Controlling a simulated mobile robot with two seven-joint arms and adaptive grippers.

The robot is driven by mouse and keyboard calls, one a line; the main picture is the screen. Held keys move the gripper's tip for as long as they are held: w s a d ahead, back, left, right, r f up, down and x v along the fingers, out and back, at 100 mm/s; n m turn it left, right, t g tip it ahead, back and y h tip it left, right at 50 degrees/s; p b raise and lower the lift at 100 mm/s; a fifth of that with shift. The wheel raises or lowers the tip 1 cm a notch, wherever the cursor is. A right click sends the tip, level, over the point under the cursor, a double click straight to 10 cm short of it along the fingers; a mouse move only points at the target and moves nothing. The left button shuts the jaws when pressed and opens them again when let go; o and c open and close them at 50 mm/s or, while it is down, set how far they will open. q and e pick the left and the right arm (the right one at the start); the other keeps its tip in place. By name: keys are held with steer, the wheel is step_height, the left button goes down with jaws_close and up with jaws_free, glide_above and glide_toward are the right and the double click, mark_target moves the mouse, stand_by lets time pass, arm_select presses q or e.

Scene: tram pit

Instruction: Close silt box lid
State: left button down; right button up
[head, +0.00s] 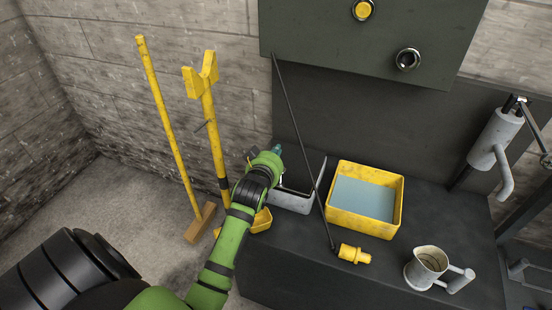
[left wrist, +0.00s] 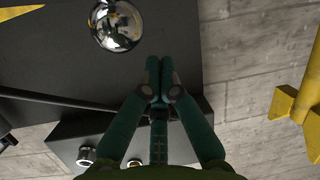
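A small grey metal box (head: 291,202), which looks like the silt box, stands on the dark bench, partly hidden behind my left arm. A dark panel edged in pale grey rises at its back; it may be the raised lid, but I cannot tell for sure. My left gripper (head: 277,150) is above the box's back left side, pointing toward the wall. In the left wrist view its two dark green fingers (left wrist: 159,75) are together, with nothing visible between them. Whether it touches the lid is hidden. My right gripper is not in view.
A thin dark rod (head: 303,150) leans across the box's right side. A yellow tray (head: 366,221) with bluish contents, a yellow fitting (head: 354,254) and a metal jug (head: 427,268) are to the right. Yellow-handled tools (head: 214,130) stand left. A shiny dome (left wrist: 116,25) shows in the wrist view.

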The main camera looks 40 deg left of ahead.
arm_select(q)
steer(key=shift+s+d+f, duration=0.45)
steer(key=shift+s+f, duration=0.1)
steer(key=shift+s, duration=0.05)
steer(key=shift+f, duration=0.1)
steer(key=shift+s+d+f, duration=0.1)
steer(key=shift+s+f, duration=0.1)
steer(key=shift+f, duration=0.25)
steer(key=shift+s+f, duration=0.2)
steer(key=shift+f, duration=0.25)
steer(key=r+p, duration=0.1)
steer(key=w+r+p, duration=0.1)
steer(key=a+r+p, duration=0.1)
steer(key=shift+w+a+r, duration=0.1)
steer(key=shift+w+r, duration=0.05)
steer(key=shift+r, duration=0.15)
steer(key=shift+a+p, duration=0.15)
steer(key=shift+p, duration=0.25)
steer(key=f+v, duration=0.1)
steer(key=v, duration=0.8)
steer(key=shift+s+b, duration=0.35)
steer(key=shift+s, duration=0.1)
